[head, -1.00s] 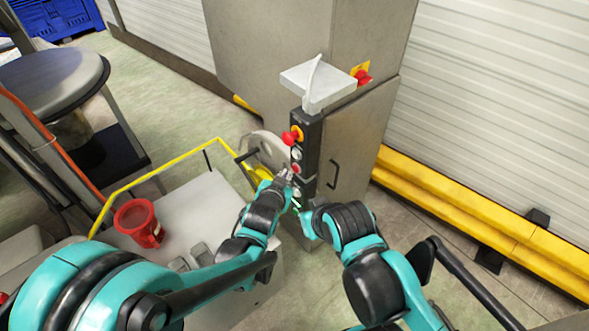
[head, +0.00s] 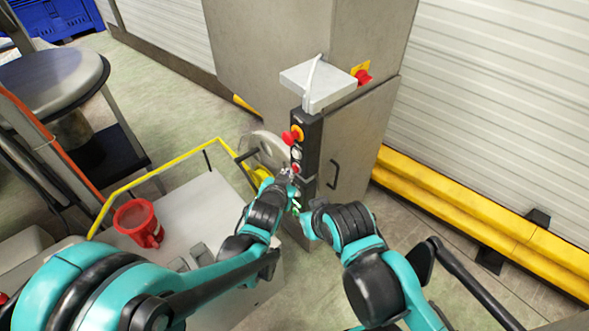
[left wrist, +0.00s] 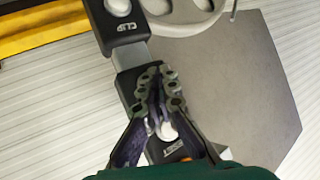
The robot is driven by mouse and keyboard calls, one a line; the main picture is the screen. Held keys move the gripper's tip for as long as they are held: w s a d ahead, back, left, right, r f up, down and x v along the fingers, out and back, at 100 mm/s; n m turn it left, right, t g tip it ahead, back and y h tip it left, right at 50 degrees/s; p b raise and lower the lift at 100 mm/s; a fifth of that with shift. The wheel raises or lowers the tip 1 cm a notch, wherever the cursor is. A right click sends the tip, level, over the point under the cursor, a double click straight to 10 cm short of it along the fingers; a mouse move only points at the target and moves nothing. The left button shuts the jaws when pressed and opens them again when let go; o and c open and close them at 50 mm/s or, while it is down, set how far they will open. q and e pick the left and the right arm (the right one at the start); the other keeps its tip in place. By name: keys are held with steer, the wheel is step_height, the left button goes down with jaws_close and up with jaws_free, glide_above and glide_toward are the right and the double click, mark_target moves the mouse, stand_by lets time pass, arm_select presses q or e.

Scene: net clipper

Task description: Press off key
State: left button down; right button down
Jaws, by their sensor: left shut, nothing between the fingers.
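The black upright control panel (head: 309,150) carries a column of keys. A small red key (head: 295,168) sits in its middle; its label cannot be read. My left gripper (head: 288,173) is shut and empty, its tips right by this red key. I cannot tell whether they touch. In the left wrist view the shut fingers (left wrist: 156,80) lie over the panel, partly hiding a white key (left wrist: 168,132). Another white key (left wrist: 118,7) with a "CLIP" label shows at the top.
A red emergency knob (head: 289,137) sticks out higher on the panel, under a grey box (head: 318,83). A grey cabinet (head: 353,150) stands behind.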

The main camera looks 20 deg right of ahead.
arm_select(q)
steer(key=shift+w+d, duration=0.15)
steer(key=shift+d, duration=0.3)
stand_by(0.4)
steer(key=shift+a, duration=0.1)
steer(key=shift+s+a+b, duration=0.3)
steer(key=shift+a, duration=0.45)
steer(key=shift+s+a, duration=0.3)
steer(key=shift+a, duration=0.5)
steer(key=shift+s+a, duration=0.25)
steer(key=shift+a, duration=0.5)
steer(key=shift+s+a, duration=0.3)
steer(key=shift+a, duration=0.5)
